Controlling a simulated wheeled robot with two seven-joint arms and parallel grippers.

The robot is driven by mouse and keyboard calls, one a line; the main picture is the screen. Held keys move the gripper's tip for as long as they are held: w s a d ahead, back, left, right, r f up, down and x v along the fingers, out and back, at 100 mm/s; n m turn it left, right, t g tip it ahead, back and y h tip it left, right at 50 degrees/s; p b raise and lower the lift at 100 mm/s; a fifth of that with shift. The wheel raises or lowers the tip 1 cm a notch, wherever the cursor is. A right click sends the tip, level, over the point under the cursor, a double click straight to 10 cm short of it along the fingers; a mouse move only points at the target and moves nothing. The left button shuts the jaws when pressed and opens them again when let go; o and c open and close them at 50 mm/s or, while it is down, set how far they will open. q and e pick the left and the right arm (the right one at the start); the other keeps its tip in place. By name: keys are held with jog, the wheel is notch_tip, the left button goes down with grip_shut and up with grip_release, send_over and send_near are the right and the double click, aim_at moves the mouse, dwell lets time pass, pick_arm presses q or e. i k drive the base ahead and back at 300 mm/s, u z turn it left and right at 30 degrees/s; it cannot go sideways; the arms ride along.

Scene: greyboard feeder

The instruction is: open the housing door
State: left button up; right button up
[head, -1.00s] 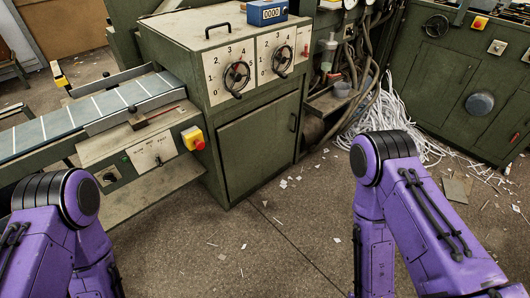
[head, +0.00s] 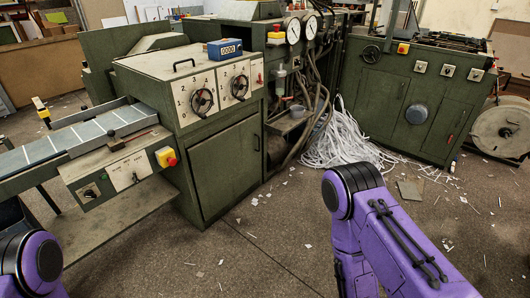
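The green machine housing stands at left centre in the head view. Its front door (head: 227,170) is a flat green panel below the dial plate, and it looks closed. A dark vertical handle (head: 257,143) sits near the door's right edge. Two purple arms of mine reach in at the lower left and the lower right. Both grippers are out of the picture, so their state does not show. Neither visible arm part touches the door.
A conveyor (head: 62,142) with a control box (head: 122,174) juts out left of the door. White paper strips (head: 340,143) are heaped on the floor to the right. Another green cabinet (head: 391,104) stands behind them. The floor before the door is open, with small scraps.

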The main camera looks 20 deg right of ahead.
aim_at(224, 166)
jog(key=z, duration=0.7)
jog(key=i, duration=0.55)
jog(key=z, duration=1.1)
jog(key=i, duration=1.7)
jog(key=u, duration=1.1)
jog(key=i, duration=0.65)
jog(key=u, duration=0.65)
